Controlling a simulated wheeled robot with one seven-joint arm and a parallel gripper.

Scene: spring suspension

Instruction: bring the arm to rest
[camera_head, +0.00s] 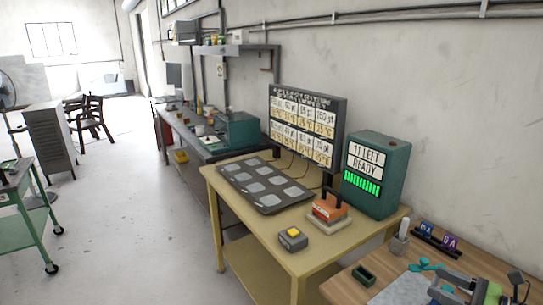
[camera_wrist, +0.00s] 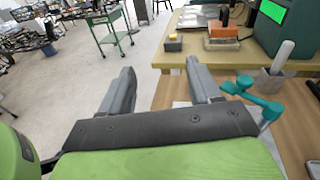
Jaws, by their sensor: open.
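My gripper (camera_wrist: 160,67) is open, with its two grey fingers well apart and nothing between them in the wrist view. In the head view its grey and green end shows at the bottom right, over the wooden bench (camera_head: 348,287). A teal part (camera_wrist: 252,98) is just right of the right finger, outside the jaws; I cannot tell whether they touch. It also shows in the head view (camera_head: 425,265). Much of my arm is out of the head view.
A grey cup holding a pale handle (camera_head: 401,240), a small dark green tray (camera_head: 363,276) and a card rack (camera_head: 437,240) are on the bench. Beyond, a yellow table (camera_head: 235,220) carries a pad tray (camera_head: 265,185), button box (camera_head: 293,238), orange device (camera_head: 327,209) and green unit (camera_head: 375,170).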

